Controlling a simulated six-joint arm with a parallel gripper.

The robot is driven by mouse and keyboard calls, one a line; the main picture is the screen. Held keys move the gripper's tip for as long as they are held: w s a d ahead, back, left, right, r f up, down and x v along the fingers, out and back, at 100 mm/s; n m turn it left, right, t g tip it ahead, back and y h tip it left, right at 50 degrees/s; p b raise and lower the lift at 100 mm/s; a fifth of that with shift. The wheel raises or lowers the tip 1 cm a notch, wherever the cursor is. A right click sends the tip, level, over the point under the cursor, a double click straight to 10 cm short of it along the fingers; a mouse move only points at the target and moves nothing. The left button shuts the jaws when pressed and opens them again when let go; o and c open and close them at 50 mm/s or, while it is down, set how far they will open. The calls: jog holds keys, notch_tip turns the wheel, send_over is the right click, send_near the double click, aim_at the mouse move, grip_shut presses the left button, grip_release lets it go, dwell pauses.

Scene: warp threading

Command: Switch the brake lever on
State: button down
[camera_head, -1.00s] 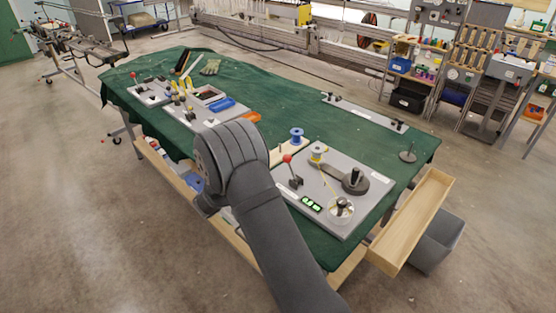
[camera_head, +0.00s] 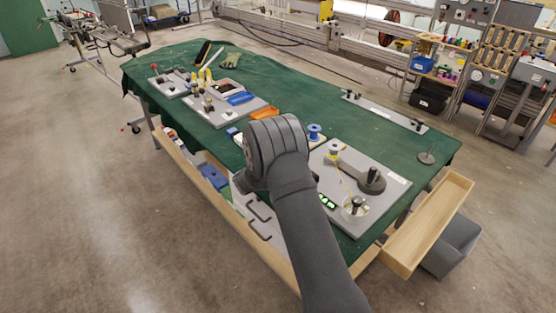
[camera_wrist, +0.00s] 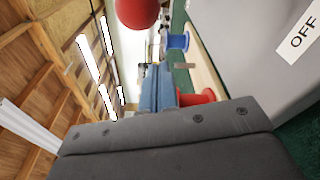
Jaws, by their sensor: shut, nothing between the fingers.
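The brake lever's red ball knob (camera_wrist: 137,12) shows at the top edge of the wrist view, apart from my gripper. A white label reading OFF (camera_wrist: 300,40) is on the grey panel at right. My gripper (camera_wrist: 165,135) fills the bottom of the wrist view as a dark grey body; it is shut and holds nothing. In the head view my arm hides the gripper and the lever. The grey board (camera_head: 345,218) with the spool and round pulley shows right of my arm.
A yellow-thread spool (camera_head: 335,150) and a dark crank arm (camera_head: 365,178) are on the board. The green cloth (camera_head: 290,85) is largely clear farther back.

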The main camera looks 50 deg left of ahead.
jog(key=shift+w+d+r, duration=0.15)
jog(key=shift+w+d, duration=0.2)
jog(key=shift+s+d+r, duration=0.2)
jog(key=shift+d+r, duration=0.05)
jog(key=shift+d, duration=0.5)
jog(key=shift+s+d+r, duration=0.2)
jog(key=shift+d+r, duration=0.05)
jog(key=shift+d, duration=0.5)
jog(key=shift+d+r+m, duration=0.3)
jog(key=shift+m, duration=0.1)
jog(key=d+m, duration=0.2)
jog(key=m, duration=0.1)
jog(key=d+r+m+t, duration=0.1)
jog(key=d+m, duration=0.2)
jog(key=d+r+m, duration=0.1)
jog(key=d+m, duration=0.1)
jog(key=m, duration=0.1)
jog(key=shift+d+r, duration=0.15)
jog(key=shift+d, duration=0.05)
jog(key=shift+d+m+t, duration=0.3)
jog(key=shift+d+m, duration=0.25)
jog(key=shift+m, duration=0.15)
jog(key=shift+d, duration=0.5)
jog(key=shift+d+f, duration=0.15)
jog(key=shift+f, duration=0.1)
